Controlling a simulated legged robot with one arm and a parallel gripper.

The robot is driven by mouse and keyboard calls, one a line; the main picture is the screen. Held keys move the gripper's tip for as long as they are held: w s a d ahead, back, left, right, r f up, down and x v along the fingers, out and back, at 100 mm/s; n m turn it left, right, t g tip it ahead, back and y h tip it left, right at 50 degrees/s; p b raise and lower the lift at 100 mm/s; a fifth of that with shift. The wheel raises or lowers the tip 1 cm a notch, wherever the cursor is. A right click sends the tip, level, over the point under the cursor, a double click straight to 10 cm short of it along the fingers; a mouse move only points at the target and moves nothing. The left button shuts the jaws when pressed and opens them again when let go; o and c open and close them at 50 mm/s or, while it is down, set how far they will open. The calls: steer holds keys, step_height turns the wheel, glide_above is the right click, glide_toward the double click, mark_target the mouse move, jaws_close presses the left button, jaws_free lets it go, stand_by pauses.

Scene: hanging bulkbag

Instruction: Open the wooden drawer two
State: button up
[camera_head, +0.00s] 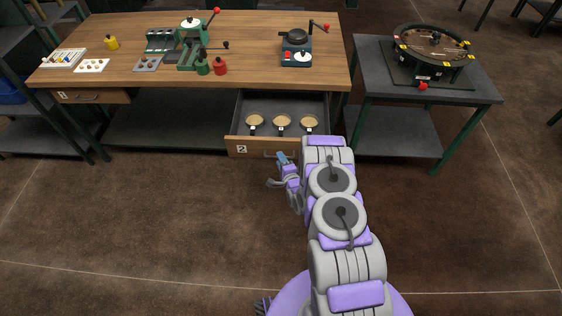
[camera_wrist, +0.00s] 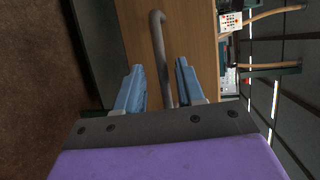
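The wooden drawer two (camera_head: 255,147) hangs under the right part of the workbench, marked with a "2". It is pulled well out, and several round tan items with dark tabs (camera_head: 282,122) lie inside. Its grey bar handle (camera_head: 279,154) is on the front, right of the number. My gripper (camera_head: 283,160) is at the handle in the head view. In the wrist view, the two blue fingers (camera_wrist: 160,82) are apart, with the handle (camera_wrist: 160,50) running between them. A gap shows between each finger and the bar.
The workbench (camera_head: 130,30) carries green devices and small jars. A closed drawer one (camera_head: 92,96) is at its left end. A grey side table (camera_head: 480,88) with a round device stands to the right. The brown floor in front is clear.

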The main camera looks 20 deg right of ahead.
steer(key=p+v, duration=0.4)
steer(key=v, duration=1.3)
steer(key=shift+s, duration=0.2)
steer(key=shift+w, duration=0.1)
